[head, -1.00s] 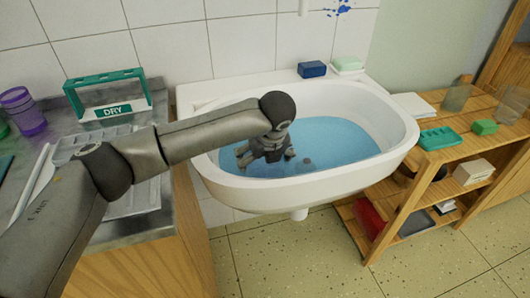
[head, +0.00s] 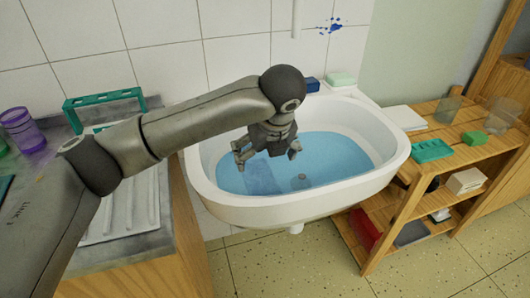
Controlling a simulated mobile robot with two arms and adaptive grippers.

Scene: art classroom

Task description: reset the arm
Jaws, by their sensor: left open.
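My left arm comes in from the left over the counter and reaches across the sink. My left gripper (head: 267,155) hangs from the arm's end above the basin, its fingers apart and with nothing seen between them. The white sink (head: 285,214) holds blue water (head: 330,150), with a dark round drain on its floor. A darker blue rectangular patch shows in the water below the gripper; I cannot tell whether it is an object or a shadow. My right gripper is not in view.
On the left counter are a green rack (head: 100,97), a grey ribbed drainboard (head: 125,210) and a purple cup (head: 22,130). A blue block (head: 312,85) and a pale green block (head: 342,79) sit on the sink's back ledge. A wooden shelf (head: 400,215) with several items stands right.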

